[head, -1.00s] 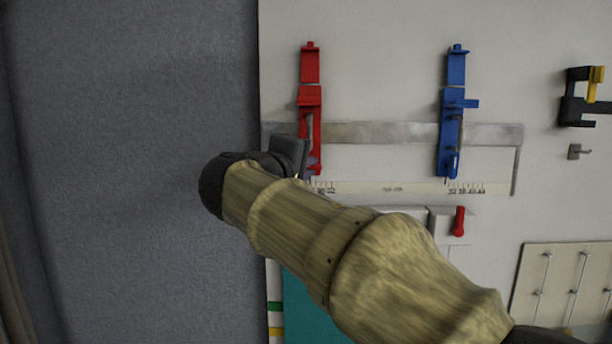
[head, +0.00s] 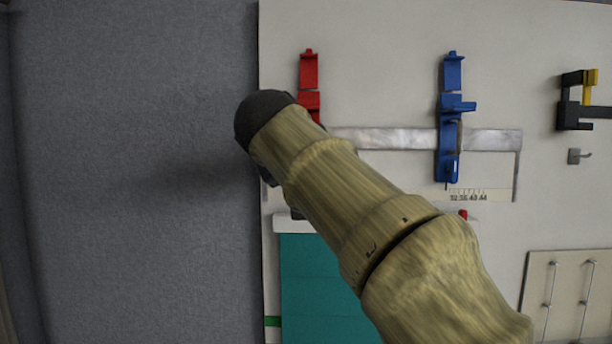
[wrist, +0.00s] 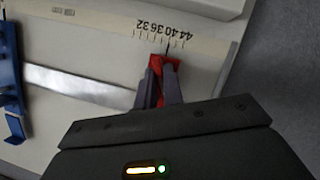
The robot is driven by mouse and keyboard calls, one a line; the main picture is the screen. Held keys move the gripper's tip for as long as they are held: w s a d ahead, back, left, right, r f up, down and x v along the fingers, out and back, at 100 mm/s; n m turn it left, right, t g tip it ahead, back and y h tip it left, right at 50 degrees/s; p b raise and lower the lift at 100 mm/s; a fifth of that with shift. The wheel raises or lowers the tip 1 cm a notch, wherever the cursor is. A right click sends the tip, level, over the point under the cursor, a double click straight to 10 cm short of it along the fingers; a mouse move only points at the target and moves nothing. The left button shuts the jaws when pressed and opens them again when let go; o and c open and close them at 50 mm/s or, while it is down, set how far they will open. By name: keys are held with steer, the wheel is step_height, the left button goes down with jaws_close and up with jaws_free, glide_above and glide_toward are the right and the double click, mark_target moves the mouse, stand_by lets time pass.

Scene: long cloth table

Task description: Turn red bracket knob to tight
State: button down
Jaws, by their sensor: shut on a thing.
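The red bracket (head: 309,72) is fixed on the pale board at the upper middle of the head view. My arm covers its lower part there. In the wrist view the red knob end (wrist: 162,72) shows between my gripper's two grey fingers (wrist: 160,88), next to a printed scale (wrist: 158,38). The fingers are closed on it, one on each side. How far the knob is turned cannot be told. In the head view my gripper is hidden behind my arm.
A grey metal strip (head: 390,140) runs between the brackets. A black and yellow clamp (head: 574,105) and a small hook (head: 578,156) are further right. A teal panel (head: 310,290) lies below.

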steer(key=m+y+b, duration=0.1)
steer(key=m+y, duration=0.1)
steer(key=m, duration=0.1)
steer(key=shift+d+y, duration=0.1)
steer(key=shift+y, duration=0.2)
steer(key=shift+m, duration=0.3)
steer(key=c, duration=1.8)
jaws_free()
steer(key=b+v, duration=0.1)
steer(key=v, duration=1.6)
steer(key=shift+s+r, duration=0.1)
steer(key=shift+s, duration=0.05)
